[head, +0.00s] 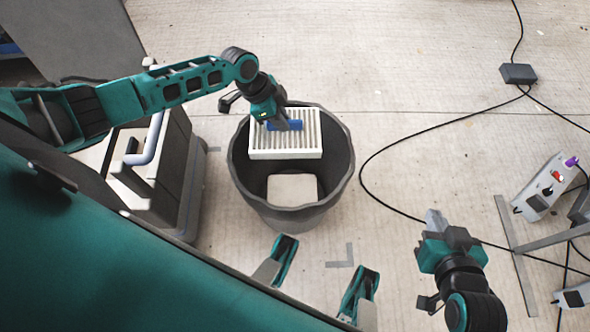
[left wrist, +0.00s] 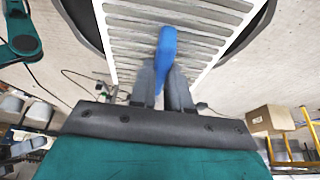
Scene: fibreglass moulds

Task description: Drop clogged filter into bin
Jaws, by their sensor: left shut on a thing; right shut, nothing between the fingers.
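The clogged filter (head: 285,142) is a white-framed panel with grey slats and a blue tab (head: 285,125). My left gripper (head: 290,124) is shut on the blue tab and holds the filter over the mouth of the dark grey bin (head: 238,165). In the left wrist view the fingers (left wrist: 168,85) close on the blue tab (left wrist: 166,50), with the filter's slats (left wrist: 125,35) beyond it. A pale block-like thing (head: 292,188) shows inside the bin below the filter. My right gripper (head: 433,218) is shut and empty, to the right of the bin.
A grey wheeled machine (head: 175,180) with a pale hose stands left of the bin. A black cable (head: 400,140) runs across the floor to a small box (head: 518,73). A power strip (head: 547,187) and metal stand (head: 520,260) are at right. The floor behind the bin is clear.

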